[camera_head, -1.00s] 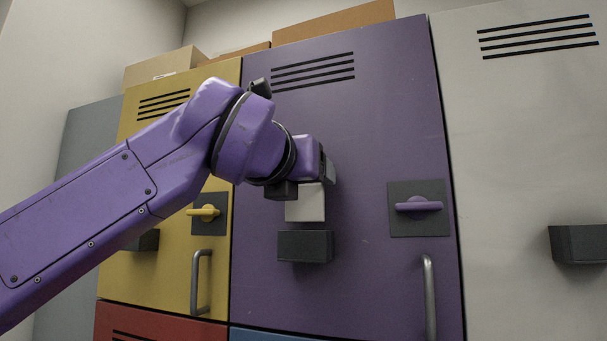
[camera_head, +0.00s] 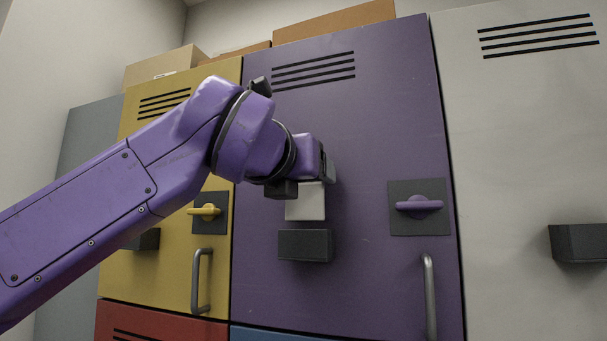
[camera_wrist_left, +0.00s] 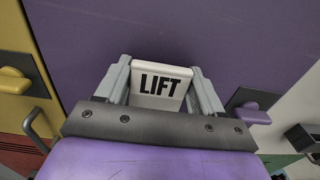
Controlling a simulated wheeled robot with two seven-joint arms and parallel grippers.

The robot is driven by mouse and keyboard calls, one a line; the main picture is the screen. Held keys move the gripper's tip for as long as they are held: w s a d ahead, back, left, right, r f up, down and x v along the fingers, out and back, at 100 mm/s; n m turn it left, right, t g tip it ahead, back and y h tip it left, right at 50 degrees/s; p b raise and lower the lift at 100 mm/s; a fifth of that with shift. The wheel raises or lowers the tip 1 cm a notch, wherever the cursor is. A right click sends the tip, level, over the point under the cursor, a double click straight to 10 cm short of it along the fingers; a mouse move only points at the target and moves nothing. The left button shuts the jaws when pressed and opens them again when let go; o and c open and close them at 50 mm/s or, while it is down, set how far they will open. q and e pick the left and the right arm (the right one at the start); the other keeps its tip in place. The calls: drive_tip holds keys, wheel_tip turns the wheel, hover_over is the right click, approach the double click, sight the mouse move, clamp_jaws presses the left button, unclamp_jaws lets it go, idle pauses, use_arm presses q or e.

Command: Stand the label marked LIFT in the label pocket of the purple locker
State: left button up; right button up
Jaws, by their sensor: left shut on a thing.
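The white label marked LIFT (camera_wrist_left: 160,84) is held between the two fingers of my left gripper (camera_wrist_left: 162,88) in the left wrist view. In the head view the label (camera_head: 306,203) shows as a pale block below my left gripper (camera_head: 318,172). The purple locker (camera_head: 375,120) stands behind it. Its black label pocket (camera_head: 305,246) is directly below the label, with a small gap seen between them. The pocket's inside is hidden, and it does not show in the wrist view. My right gripper is not in view.
The purple locker has a purple latch (camera_head: 419,206) and a grey handle (camera_head: 430,295) at its right. A yellow locker (camera_head: 170,265) stands left and a white locker (camera_head: 530,130) right, each with a black pocket. Cardboard boxes (camera_head: 335,21) lie on top.

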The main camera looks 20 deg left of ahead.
sight(303, 208)
use_arm(q)
drive_tip(key=shift+f+b, duration=2.45)
drive_tip(key=shift+f, duration=0.15)
drive_tip(key=o, duration=1.1)
drive_tip(key=shift+s, duration=0.1)
drive_tip(key=s+b, duration=0.3)
drive_tip(key=s, duration=0.7)
drive_tip(key=shift+s+a, duration=0.15)
drive_tip(key=shift+a, duration=0.15)
drive_tip(key=shift+r, duration=0.1)
